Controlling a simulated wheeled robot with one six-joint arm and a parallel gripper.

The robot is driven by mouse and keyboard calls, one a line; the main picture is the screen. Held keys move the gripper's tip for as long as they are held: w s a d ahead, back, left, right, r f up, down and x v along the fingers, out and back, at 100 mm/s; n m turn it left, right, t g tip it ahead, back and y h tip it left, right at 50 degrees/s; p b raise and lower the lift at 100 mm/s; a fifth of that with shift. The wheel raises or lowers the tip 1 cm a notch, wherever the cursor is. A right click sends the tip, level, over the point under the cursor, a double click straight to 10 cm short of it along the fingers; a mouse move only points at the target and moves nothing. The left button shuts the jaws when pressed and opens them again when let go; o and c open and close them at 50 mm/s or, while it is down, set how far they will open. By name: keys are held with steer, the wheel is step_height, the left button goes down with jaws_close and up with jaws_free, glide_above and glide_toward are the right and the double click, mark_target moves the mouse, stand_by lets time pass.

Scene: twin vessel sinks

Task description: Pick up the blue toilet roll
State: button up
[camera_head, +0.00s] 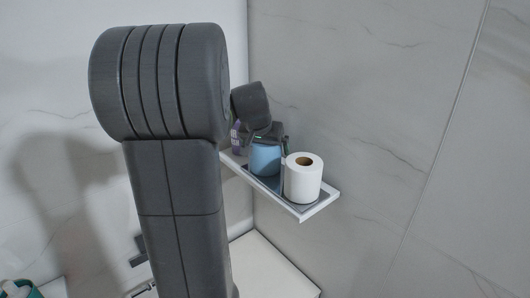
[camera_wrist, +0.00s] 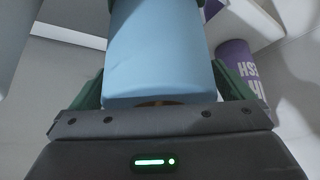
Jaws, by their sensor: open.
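The blue toilet roll (camera_head: 265,160) stands on a small wall shelf, beside a white roll. In the wrist view the blue roll (camera_wrist: 158,55) fills the middle, its end facing my palm. My gripper (camera_head: 268,140) is over the top of the blue roll in the head view. In the wrist view my gripper (camera_wrist: 160,85) is open, with a green finger on each side of the roll. I cannot tell whether the fingers touch it. The fingertips are mostly hidden beyond the roll.
The white toilet roll (camera_head: 303,178) stands close by on the shelf (camera_head: 320,203), near its outer end. A purple can with white letters (camera_wrist: 241,72) is on the other side, also in the head view (camera_head: 236,138). A tiled wall (camera_head: 380,110) runs behind the shelf.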

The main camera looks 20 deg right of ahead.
steer(key=c, duration=1)
